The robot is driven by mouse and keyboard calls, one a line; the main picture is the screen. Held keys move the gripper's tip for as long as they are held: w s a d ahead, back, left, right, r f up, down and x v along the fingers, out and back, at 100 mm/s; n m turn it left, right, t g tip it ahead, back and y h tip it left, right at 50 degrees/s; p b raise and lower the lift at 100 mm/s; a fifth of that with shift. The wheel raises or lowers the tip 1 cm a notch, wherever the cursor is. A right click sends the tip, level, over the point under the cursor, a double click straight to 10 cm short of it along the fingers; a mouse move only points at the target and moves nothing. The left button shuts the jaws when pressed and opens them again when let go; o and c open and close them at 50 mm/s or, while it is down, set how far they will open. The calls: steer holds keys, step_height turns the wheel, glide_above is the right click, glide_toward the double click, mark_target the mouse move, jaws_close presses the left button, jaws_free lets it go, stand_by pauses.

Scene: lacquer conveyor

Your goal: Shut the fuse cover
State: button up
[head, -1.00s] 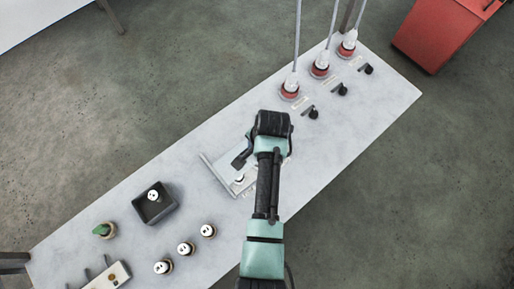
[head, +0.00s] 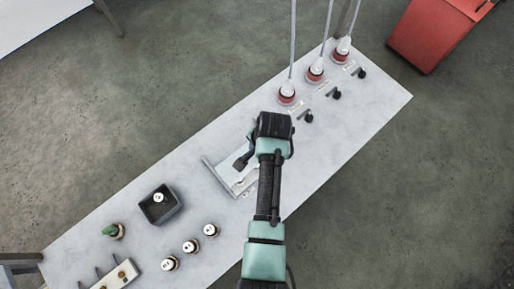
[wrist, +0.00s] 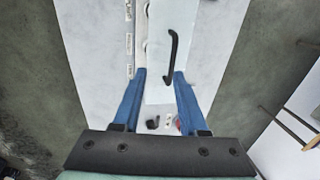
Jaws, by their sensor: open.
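The fuse cover (wrist: 158,28) is a pale panel with a black bar handle (wrist: 171,60), seen ahead of my fingers in the wrist view. Round pale parts show along its left edge, so it does not hide everything there. In the head view its pale unit (head: 220,175) lies mid-bench, partly hidden by my arm. I cannot tell the cover's exact angle. My gripper (wrist: 160,77) is open, its two blue fingers apart on either side of the panel's near part. The handle lies beyond the fingertips, and nothing is seen gripped.
The long pale bench (head: 350,120) carries several red-ringed plugs with hanging rods (head: 315,72) and black knobs at the upper right. A dark tray (head: 161,206), several white-topped pieces (head: 190,246), a green-topped piece (head: 112,231) and a pegged block (head: 118,277) stand at lower left.

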step_height(320, 180, up, 10)
steer(key=s+d+p, duration=0.1)
steer(key=p, duration=0.2)
steer(key=shift+s+f, duration=0.15)
steer(key=shift+s, duration=0.15)
stand_by(0.5)
stand_by(0.4)
